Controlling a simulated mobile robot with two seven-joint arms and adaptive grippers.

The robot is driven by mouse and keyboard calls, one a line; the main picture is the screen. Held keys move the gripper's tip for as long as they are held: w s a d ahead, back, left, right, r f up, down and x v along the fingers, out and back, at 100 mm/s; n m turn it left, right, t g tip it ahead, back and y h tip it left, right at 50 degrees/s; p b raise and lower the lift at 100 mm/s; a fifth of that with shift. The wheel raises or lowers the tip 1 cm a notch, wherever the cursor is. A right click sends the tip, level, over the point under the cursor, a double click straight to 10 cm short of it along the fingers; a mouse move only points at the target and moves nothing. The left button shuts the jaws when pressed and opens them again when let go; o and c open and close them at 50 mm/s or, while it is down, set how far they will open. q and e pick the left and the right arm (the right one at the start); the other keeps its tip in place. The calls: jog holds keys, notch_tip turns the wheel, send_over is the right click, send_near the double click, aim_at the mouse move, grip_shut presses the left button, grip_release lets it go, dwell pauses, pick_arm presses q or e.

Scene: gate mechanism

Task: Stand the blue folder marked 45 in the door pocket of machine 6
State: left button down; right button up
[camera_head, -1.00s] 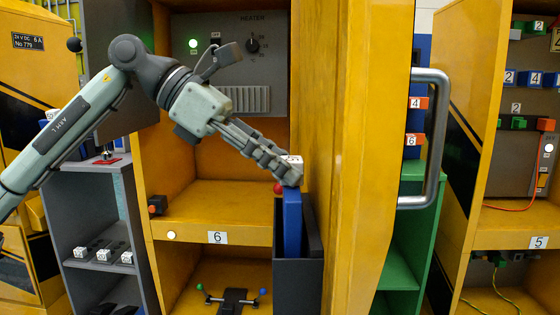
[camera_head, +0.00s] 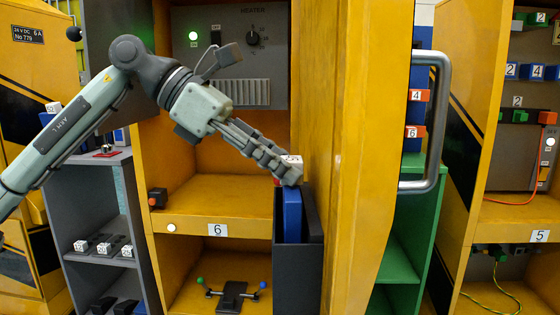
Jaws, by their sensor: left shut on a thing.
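The blue folder (camera_head: 292,217) stands upright in the dark grey door pocket (camera_head: 297,280), its lower part hidden by the pocket's front wall. The pocket is on the inner side of the open yellow door (camera_head: 340,150) of machine 6, whose label (camera_head: 217,230) is on the shelf edge. My left gripper (camera_head: 290,176) reaches in from the left and is shut on the top of the folder. A white tag shows at the fingertips; its number is not readable. A dark thing (camera_head: 312,215) stands beside the folder in the pocket. My right gripper is not in view.
The door's large grey handle (camera_head: 440,130) sticks out on the right. A heater panel (camera_head: 235,50) is at the back of machine 6. A grey shelf unit (camera_head: 100,220) stands left, a green one (camera_head: 400,250) behind the door. Machine 5 (camera_head: 515,235) is at far right.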

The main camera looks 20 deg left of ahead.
pick_arm(q)
jog(key=shift+f, duration=0.25)
dwell(0.5)
jog(key=c, duration=1)
grip_release()
jog(key=v, duration=1.2)
jog(key=shift+s+d+r, duration=0.1)
jog(key=shift+s, duration=0.05)
